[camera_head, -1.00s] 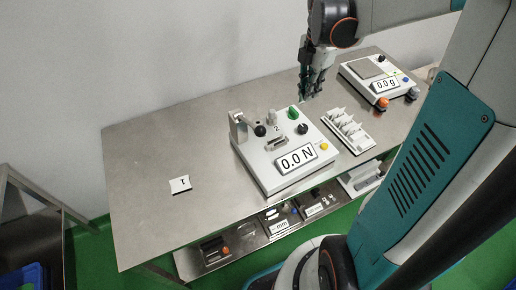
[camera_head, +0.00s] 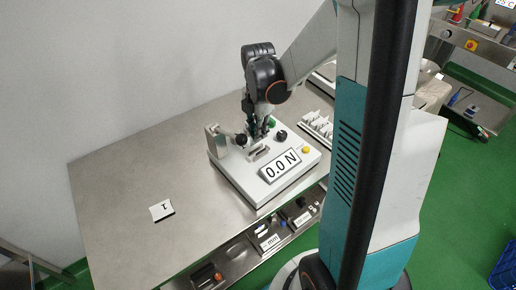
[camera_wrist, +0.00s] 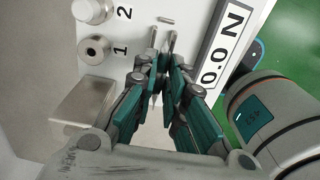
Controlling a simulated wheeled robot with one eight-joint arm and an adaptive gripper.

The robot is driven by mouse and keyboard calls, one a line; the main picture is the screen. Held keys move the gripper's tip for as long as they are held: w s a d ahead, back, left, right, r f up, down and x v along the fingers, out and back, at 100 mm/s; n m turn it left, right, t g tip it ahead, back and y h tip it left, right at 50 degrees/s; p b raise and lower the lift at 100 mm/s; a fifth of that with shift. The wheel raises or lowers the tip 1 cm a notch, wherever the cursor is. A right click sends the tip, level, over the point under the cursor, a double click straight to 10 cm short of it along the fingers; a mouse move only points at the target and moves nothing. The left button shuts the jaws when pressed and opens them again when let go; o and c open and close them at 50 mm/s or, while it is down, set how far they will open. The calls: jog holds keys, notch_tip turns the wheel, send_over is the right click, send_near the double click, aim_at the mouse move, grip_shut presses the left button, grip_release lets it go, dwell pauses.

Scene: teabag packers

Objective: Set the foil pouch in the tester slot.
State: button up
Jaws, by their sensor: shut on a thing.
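The tester (camera_head: 232,178) is a white box with a 0.0 N display, knobs and a small metal slot (camera_head: 260,153) on its top. My gripper (camera_head: 258,138) points down right at the slot, its fingers close together and shut on a thin thing, which I take for the foil pouch. The fingers hide almost all of the pouch. In the wrist view my gripper's fingertips (camera_wrist: 164,68) are at the near end of the slot's upright metal plates (camera_wrist: 172,44). I cannot tell whether the pouch is between these plates.
A metal post (camera_head: 212,142) and a black knob (camera_head: 241,139) stand left of the slot. A white rack (camera_head: 317,124) is to the right, partly behind my arm. A white card marked 1 (camera_head: 162,209) lies left on the steel table (camera_head: 120,190), with bare room around it.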

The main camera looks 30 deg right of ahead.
jog(key=shift+f+b, duration=1)
jog(key=shift+f, duration=2)
jog(key=shift+f, duration=0.15)
jog(key=o, duration=0.7)
notch_tip(320, 180, up, 12)
jog(key=p, duration=0.4)
